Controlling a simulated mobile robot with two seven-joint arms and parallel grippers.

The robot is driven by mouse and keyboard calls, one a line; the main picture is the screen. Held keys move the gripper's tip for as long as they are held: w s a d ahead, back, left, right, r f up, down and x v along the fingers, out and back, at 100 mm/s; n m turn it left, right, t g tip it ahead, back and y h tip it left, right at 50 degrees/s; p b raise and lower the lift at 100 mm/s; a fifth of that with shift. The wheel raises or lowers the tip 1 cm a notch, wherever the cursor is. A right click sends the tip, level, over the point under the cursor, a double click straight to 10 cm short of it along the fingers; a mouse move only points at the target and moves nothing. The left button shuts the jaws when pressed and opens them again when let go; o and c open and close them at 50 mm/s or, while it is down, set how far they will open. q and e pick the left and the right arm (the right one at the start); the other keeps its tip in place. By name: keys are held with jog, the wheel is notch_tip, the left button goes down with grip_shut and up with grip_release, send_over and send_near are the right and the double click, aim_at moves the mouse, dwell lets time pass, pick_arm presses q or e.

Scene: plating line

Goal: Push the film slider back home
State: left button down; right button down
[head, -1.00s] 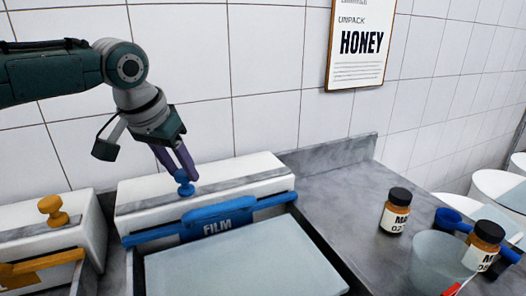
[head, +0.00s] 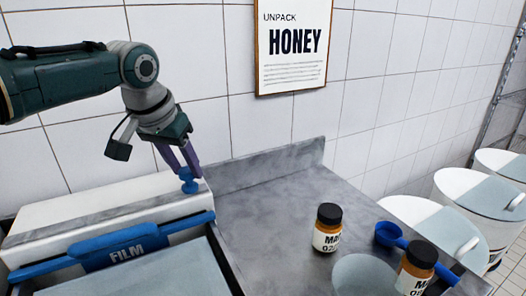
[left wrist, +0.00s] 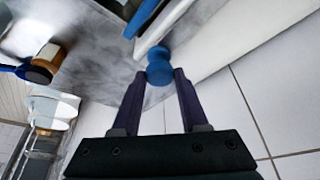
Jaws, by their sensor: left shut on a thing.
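The film dispenser (head: 80,222) is a long white box with a grey top groove and a blue bar marked FILM (head: 125,250) along its front, at the lower left of the head view. The slider's blue knob (head: 187,186) stands near the right end of the groove. My left gripper (head: 184,170) comes down from above and is shut on the knob. In the left wrist view the knob (left wrist: 159,66) sits between the tips of the dark fingers (left wrist: 160,78). My right gripper is not in view.
Brown jars with black lids (head: 328,228) stand on the grey counter (head: 265,210) to the right, with a blue scoop (head: 390,236) and a translucent bowl (head: 362,276). White bins (head: 465,190) stand beyond. A HONEY sign (head: 292,42) hangs behind.

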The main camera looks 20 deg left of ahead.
pick_arm(q)
jog(key=shift+w+d, duration=0.1)
jog(key=shift+c, duration=2.1)
grip_release()
jog(key=shift+w, duration=0.1)
jog(key=shift+r, duration=0.15)
jog(key=shift+r, duration=0.25)
jog(key=p+v, duration=0.1)
jog(key=v, duration=0.8)
jog(key=shift+s, duration=0.25)
jog(key=shift+d+r, duration=0.1)
